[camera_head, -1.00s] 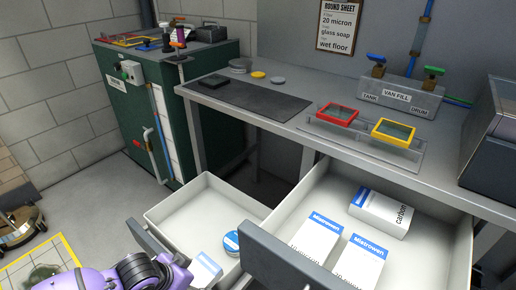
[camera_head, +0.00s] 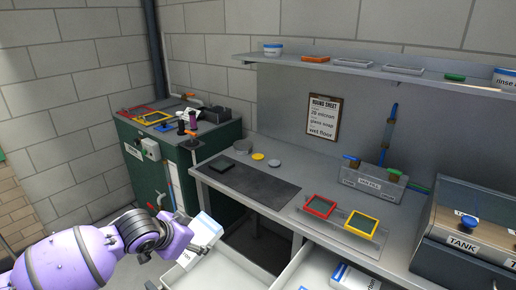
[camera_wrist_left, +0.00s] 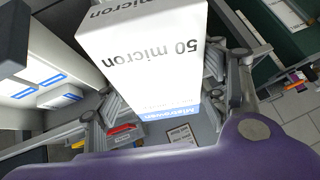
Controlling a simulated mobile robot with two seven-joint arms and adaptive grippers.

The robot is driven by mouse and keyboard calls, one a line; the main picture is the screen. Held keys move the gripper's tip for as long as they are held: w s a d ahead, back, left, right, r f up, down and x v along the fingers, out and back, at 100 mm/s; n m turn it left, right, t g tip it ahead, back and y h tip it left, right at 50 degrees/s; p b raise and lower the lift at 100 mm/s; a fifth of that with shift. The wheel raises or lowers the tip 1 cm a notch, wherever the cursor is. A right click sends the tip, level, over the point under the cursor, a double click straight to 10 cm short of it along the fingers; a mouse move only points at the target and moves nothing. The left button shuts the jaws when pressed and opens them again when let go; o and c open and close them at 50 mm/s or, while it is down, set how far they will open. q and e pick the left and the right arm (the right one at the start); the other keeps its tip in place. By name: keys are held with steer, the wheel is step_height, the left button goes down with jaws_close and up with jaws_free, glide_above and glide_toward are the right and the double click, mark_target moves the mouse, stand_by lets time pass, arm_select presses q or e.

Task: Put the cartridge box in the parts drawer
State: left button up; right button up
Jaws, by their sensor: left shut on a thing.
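My left gripper (camera_head: 186,232) is shut on a white cartridge box (camera_head: 200,240) with a blue band. In the left wrist view the box (camera_wrist_left: 150,50) reads "50 micron", with the gripper's fingers (camera_wrist_left: 165,90) on both sides of it. In the head view the box is raised, in front of the left open drawer (camera_head: 235,275). The right open drawer (camera_head: 296,268) holds white-and-blue boxes (camera_head: 350,278). Both drawers are cut off by the lower picture edge, and no label shows which is the parts drawer. My right gripper is not in view.
A green cabinet (camera_head: 150,190) stands at left. A shelf (camera_head: 340,64) runs along the back wall.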

arm_select(q)
steer(key=shift+t, duration=0.3)
steer(key=r, duration=0.3)
steer(key=w+r+p, duration=0.1)
steer(key=r, duration=0.3)
steer(key=r+p, duration=0.1)
steer(key=r, duration=0.2)
steer(key=shift+w+r, duration=0.15)
steer(key=shift+r, duration=0.05)
steer(key=shift+a+f, duration=0.15)
steer(key=shift+a, duration=0.15)
steer(key=s+d+r+n+y, duration=0.1)
steer(key=s+r+n, duration=0.1)
steer(key=s, duration=0.5)
steer(key=s+r+n+y, duration=0.2)
steer(key=s+r, duration=0.1)
steer(key=s, duration=0.4)
steer(key=shift+s+d+r+t, duration=0.35)
steer(key=shift+d+t, duration=0.05)
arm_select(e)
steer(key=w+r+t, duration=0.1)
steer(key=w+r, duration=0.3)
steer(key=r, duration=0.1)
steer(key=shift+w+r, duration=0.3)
